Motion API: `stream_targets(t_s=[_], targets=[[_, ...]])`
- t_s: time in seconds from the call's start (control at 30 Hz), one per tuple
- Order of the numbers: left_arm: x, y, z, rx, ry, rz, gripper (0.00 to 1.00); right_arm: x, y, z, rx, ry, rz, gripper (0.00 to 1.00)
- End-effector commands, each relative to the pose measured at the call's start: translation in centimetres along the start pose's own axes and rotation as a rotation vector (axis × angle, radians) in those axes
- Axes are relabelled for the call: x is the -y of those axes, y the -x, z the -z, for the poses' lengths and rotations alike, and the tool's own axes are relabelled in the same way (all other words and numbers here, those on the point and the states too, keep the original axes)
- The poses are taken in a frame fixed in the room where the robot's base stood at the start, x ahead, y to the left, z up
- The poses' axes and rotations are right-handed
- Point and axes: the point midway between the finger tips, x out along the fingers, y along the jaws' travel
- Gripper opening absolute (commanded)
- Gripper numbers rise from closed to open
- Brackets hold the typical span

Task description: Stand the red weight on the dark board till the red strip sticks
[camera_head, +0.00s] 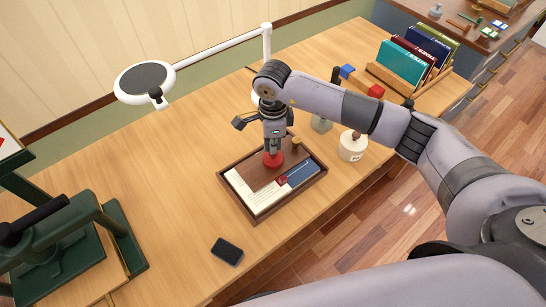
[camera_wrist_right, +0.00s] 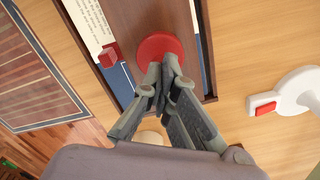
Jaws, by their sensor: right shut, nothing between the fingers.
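The red weight (camera_head: 273,159) stands on the dark board (camera_head: 255,179), which lies in a wooden tray (camera_head: 256,218) over papers. My right gripper (camera_head: 273,147) points down right at the weight's top, with its fingers together and empty. In the right wrist view the shut fingertips (camera_wrist_right: 167,68) overlap the near edge of the round red weight (camera_wrist_right: 160,46) on the board (camera_wrist_right: 135,17); I cannot tell if they touch it. A small red piece (camera_head: 282,180), perhaps the red strip, shows at the board's edge, also in the wrist view (camera_wrist_right: 108,55). My left gripper is out of view.
A white lidded pot (camera_head: 352,147) stands right of the tray. A black phone (camera_head: 227,251) lies in front. A white lamp (camera_head: 144,82) reaches in behind. A green press (camera_head: 75,243) stands at left, a book rack (camera_head: 405,77) at back right. The table between press and tray is clear.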

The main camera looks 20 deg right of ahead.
Motion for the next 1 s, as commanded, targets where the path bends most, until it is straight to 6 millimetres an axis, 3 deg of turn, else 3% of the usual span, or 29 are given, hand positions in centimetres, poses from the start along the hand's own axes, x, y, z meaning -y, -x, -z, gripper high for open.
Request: stream_targets(t_s=[1.0], targets=[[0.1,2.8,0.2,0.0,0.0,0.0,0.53,0.0,5.6,0.0,0.0,0.0,0.0,0.0]])
